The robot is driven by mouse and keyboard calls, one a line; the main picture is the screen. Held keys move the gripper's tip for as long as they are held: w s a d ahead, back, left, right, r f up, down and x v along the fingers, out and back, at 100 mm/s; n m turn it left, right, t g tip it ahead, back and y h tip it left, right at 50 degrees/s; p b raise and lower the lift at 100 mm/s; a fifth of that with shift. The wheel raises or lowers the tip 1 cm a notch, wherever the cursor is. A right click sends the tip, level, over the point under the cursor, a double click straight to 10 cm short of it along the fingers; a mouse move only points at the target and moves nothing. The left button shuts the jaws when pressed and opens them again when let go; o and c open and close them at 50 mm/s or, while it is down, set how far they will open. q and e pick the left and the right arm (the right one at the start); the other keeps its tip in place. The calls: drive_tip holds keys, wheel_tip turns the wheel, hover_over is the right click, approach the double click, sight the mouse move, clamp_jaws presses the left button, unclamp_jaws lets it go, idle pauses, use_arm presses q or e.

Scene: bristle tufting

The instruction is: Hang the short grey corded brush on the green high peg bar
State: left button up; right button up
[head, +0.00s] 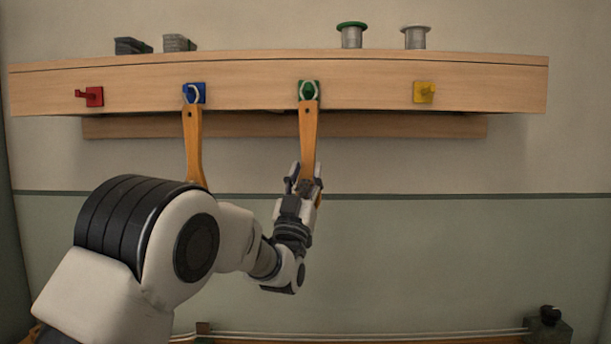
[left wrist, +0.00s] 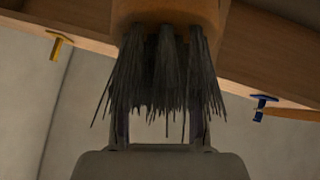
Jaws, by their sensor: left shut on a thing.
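The corded brush (head: 309,130) stands upright with its wooden handle up and its pale cord loop at the green peg (head: 316,84) on the high bar (head: 250,85). The loop overlaps the peg; I cannot tell whether it is fully around it. My left gripper (head: 305,177) is shut on this brush at its lower end. In the left wrist view the brush's dark grey bristles (left wrist: 165,80) hang between and in front of the fingers, under a wooden head. The bristles are mostly hidden in the head view. My right gripper is not in view.
Another wooden-handled brush (head: 193,145) hangs by its cord at the blue peg (head: 200,92), left of the held one. The red peg (head: 94,96) and yellow peg (head: 424,92) are bare. Spools (head: 351,37) and dark blocks (head: 131,46) stand on top of the shelf.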

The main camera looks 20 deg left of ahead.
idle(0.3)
use_arm(q)
drive_tip(key=o, duration=1.3)
drive_tip(key=shift+c, duration=0.2)
drive_tip(key=shift+s+f+b, duration=0.3)
drive_tip(key=shift+f+b, duration=0.1)
drive_tip(key=shift+b, duration=0.15)
drive_tip(key=shift+b+v, duration=3.05)
drive_tip(key=shift+b, duration=0.5)
